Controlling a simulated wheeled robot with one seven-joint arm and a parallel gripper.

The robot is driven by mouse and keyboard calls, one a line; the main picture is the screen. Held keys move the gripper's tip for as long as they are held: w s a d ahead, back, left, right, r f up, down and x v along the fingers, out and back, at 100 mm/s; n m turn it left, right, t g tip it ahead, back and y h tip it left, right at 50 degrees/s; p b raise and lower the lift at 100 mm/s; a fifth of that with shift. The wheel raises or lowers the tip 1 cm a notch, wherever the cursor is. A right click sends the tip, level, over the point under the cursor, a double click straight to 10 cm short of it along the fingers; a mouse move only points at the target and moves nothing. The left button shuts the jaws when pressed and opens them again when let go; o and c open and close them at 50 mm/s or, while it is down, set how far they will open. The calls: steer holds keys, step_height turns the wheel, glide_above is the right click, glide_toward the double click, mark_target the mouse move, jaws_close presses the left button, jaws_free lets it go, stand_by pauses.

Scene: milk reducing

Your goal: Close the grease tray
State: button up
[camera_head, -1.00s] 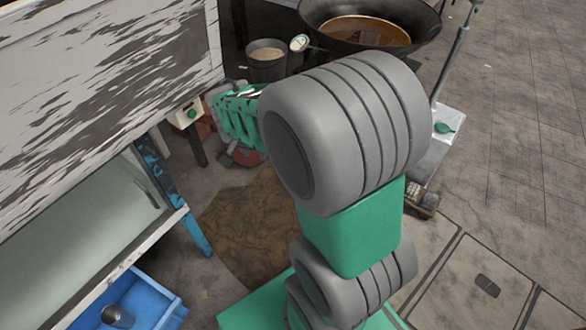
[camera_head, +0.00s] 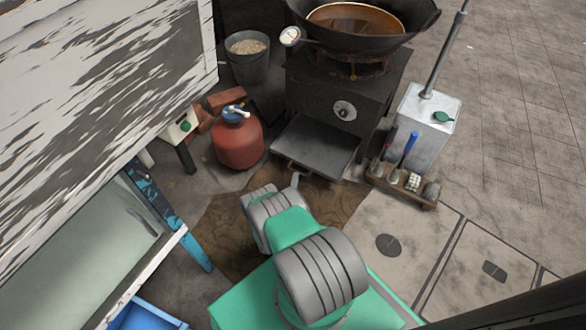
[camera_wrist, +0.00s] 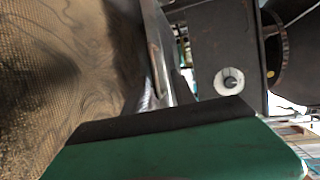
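The grease tray (camera_head: 316,148) is a flat grey metal tray sticking out from the base of the black stove (camera_head: 335,95), low over the floor. Its front edge and handle are just beyond my arm in the head view. In the wrist view the tray's metal edge (camera_wrist: 152,45) runs down towards my gripper (camera_wrist: 165,125), which shows as a green block with a dark edge. Whether they touch is unclear. In the head view my gripper is mostly hidden behind my wrist, low in front of the tray. I cannot see its finger opening.
A red gas bottle (camera_head: 238,140) stands left of the tray. A large wok (camera_head: 358,20) sits on the stove. A brown mat (camera_head: 225,222) lies on the floor in front.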

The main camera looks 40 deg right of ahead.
mark_target(298, 163)
steer(key=shift+t, duration=0.3)
steer(key=b+x, duration=0.3)
steer(key=f+b+x, duration=0.1)
steer(key=b+x, duration=0.2)
steer(key=x, duration=0.1)
steer(key=shift+s+f, duration=0.15)
jaws_close()
steer(key=shift+d+r, duration=0.1)
steer(key=shift+r, duration=0.15)
stand_by(0.8)
